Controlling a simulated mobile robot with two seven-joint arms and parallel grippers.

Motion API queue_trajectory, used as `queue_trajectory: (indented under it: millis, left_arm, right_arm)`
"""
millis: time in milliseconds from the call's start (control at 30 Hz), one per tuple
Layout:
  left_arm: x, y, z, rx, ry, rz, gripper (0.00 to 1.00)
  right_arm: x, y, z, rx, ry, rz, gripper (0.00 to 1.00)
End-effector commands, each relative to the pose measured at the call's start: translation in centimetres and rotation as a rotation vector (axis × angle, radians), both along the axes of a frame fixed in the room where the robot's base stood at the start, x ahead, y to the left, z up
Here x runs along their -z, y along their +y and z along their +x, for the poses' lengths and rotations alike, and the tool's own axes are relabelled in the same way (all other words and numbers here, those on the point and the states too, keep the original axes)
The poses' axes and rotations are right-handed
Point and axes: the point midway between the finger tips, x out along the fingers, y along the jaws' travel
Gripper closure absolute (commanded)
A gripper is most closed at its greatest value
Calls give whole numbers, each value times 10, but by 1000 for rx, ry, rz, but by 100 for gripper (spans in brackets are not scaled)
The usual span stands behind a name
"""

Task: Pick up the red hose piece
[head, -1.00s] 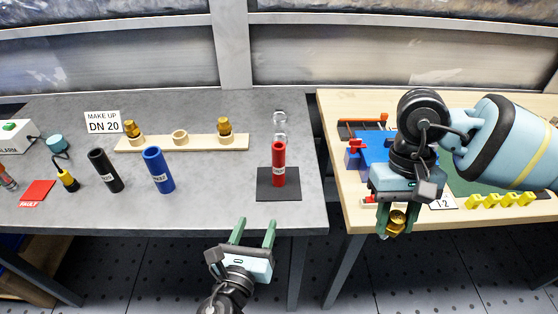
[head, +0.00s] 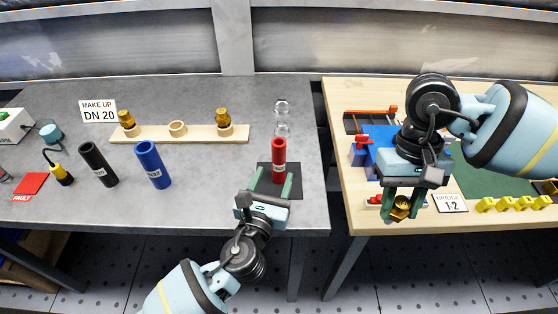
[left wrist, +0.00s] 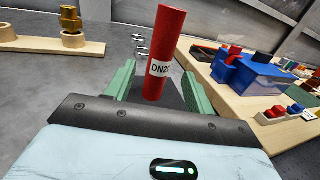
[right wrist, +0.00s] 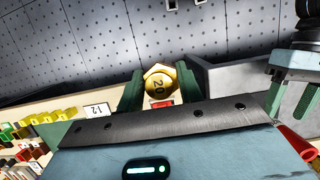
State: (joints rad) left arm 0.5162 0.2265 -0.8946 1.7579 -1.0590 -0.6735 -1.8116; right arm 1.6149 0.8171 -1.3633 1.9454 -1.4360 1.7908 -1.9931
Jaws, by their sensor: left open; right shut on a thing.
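The red hose piece (head: 279,157) stands upright on a dark square mat (head: 263,180) near the right end of the grey table. In the left wrist view the red hose piece (left wrist: 163,55) carries a white DN20 label. My left gripper (head: 270,187) is open, with its fingers on either side of the hose's lower part; I cannot tell whether they touch it. My right gripper (head: 402,208) is shut on a brass fitting (head: 401,207) in front of the wooden table. In the right wrist view the brass fitting (right wrist: 159,82) shows the number 20.
A blue hose (head: 153,165) and a black hose (head: 99,164) stand to the left. A wooden rack (head: 200,134) with brass fittings lies behind. Clear rings (head: 282,118) stand behind the red hose. A blue vise (head: 376,145) is on the wooden table.

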Motion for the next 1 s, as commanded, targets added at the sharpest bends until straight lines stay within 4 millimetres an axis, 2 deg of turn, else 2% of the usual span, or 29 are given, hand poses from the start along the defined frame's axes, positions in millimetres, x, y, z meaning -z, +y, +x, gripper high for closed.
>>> queue_trajectory:
  millis: [267,500,700,967,1000]
  left_arm:
    - [1,-2,7,-1,1,-1,46]
    - [13,-9,35,-2,2,0,46]
    - [11,-14,53,-1,1,0,46]
    - [10,-14,55,-1,0,-1,46]
    - [10,-14,55,-1,0,-1,51]
  right_arm:
    - [1,0,0,0,2,0,84]
    - [15,0,-1,0,22,0,84]
    - [17,0,-1,0,24,0,84]
    - [16,0,-1,0,23,0,84]
    - [16,0,-1,0,24,0,84]
